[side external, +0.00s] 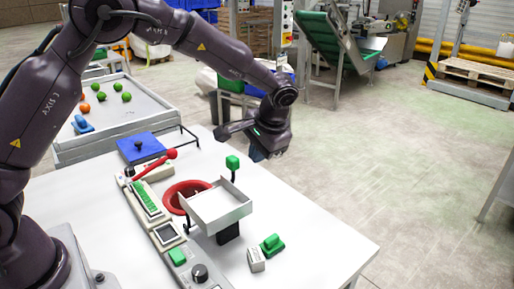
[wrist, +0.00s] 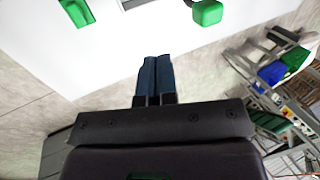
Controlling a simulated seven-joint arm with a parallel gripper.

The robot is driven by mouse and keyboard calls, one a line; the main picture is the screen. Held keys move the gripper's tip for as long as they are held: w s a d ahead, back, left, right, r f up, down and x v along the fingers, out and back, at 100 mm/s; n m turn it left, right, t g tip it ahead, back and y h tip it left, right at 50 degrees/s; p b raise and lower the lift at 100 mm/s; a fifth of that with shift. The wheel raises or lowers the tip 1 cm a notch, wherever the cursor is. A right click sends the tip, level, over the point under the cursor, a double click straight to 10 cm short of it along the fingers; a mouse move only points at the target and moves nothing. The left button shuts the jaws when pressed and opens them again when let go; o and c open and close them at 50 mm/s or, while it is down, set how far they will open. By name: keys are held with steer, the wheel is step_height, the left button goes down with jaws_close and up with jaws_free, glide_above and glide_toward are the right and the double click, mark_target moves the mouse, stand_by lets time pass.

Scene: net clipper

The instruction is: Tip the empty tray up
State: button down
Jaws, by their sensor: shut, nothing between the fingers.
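A white, shallow, square tray (side external: 222,222) sits on a dark support on the table in the side external view. It looks empty and roughly level. A black rod with a green cube knob (side external: 232,162) stands at its far edge. The green knob also shows at the top of the wrist view (wrist: 207,13). Only a sliver of the tray is at that view's top edge. My gripper (side external: 257,154) is above the table's far right side, behind and to the right of the knob, apart from it. Its blue fingers are shut together with nothing between them (wrist: 156,62).
A red bowl (side external: 176,197) stands left of the tray, close by a red-handled lever (side external: 155,165). A control panel (side external: 178,252) lies in front. A green block (side external: 271,244) and small white box (side external: 256,260) sit to the right. The table's right part is clear.

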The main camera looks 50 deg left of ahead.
mark_target(237, 166)
steer(key=a+f, duration=0.6)
steer(key=shift+a, duration=0.2)
steer(key=shift+a, duration=0.15)
steer(key=shift+a+r+h, duration=0.15)
steer(key=shift+a+h, duration=0.35)
steer(key=shift+a, duration=0.05)
steer(key=a+f+h, duration=0.4)
steer(key=a+h, duration=0.4)
steer(key=a, duration=0.5)
